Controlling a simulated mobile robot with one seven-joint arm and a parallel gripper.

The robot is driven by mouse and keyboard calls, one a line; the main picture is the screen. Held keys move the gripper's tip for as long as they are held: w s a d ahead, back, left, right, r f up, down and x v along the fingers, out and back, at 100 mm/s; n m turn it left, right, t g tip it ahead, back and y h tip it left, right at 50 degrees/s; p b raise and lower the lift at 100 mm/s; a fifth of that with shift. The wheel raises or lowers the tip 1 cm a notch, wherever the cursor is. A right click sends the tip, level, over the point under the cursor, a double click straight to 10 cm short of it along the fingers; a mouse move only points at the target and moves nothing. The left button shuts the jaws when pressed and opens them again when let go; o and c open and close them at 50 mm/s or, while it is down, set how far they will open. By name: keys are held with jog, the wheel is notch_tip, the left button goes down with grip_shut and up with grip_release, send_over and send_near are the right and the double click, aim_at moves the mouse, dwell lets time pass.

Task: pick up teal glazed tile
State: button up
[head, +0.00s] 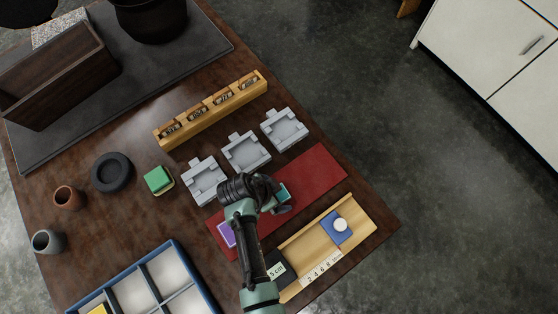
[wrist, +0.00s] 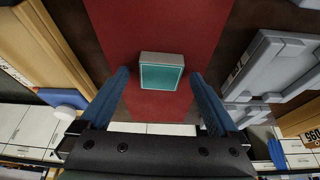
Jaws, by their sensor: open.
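The teal glazed tile (wrist: 161,76) has a glossy teal face and a pale grey edge. It lies on the red mat (wrist: 150,25) in the wrist view, ahead of my open gripper (wrist: 160,85) and between the lines of its two blue fingers. No contact shows. In the head view the teal tile (head: 284,192) is partly hidden by my gripper (head: 281,205), which hangs over the middle of the red mat (head: 318,172). A purple tile (head: 227,234) lies on the mat's left end.
Grey fixtures (head: 246,152) stand in a row beside the mat. A wooden measuring tray (head: 363,222) holds a blue block with a white knob (head: 338,227). A green block (head: 158,179), a dark round dish (head: 111,172) and a blue divided tray (head: 181,252) are to the left.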

jog(key=c, duration=1.5)
jog(key=shift+r, duration=0.15)
